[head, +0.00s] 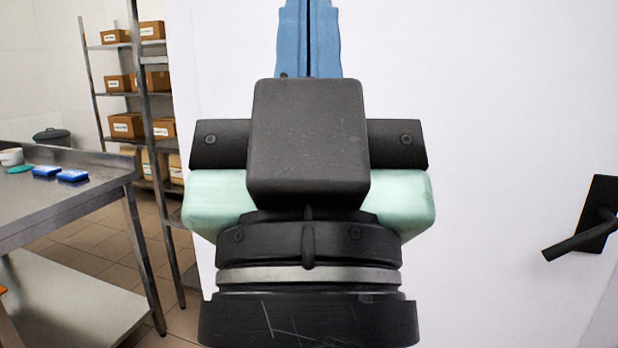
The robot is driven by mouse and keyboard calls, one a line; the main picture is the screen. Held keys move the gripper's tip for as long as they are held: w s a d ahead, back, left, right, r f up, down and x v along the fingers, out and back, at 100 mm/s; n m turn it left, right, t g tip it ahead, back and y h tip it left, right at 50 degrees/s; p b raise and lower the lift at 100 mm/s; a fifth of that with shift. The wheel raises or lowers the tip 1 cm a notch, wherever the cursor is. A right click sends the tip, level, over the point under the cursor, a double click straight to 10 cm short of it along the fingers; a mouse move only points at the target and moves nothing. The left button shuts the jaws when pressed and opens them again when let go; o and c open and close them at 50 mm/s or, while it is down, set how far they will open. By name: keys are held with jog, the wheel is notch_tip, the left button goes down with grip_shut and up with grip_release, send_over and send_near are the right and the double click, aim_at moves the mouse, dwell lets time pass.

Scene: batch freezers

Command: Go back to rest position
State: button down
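My gripper (308,12) fills the middle of the head view, seen from behind, with its black and pale green body below and its blue fingers pointing up. The two blue fingers are together with only a thin dark line between them. I see nothing held between them. The fingers run to the top edge of the view, so their very tips may be cut off. A white wall or door panel stands behind the gripper.
A steel table (75,208) stands at the left with blue items (72,175), a teal lid (19,169) and a white tub (11,157). Behind it, metal shelves (146,95) hold cardboard boxes. A black door handle (585,232) juts out at the right.

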notch_tip(320, 180, up, 21)
jog(key=p, duration=1.8)
jog(key=shift+f, duration=0.15)
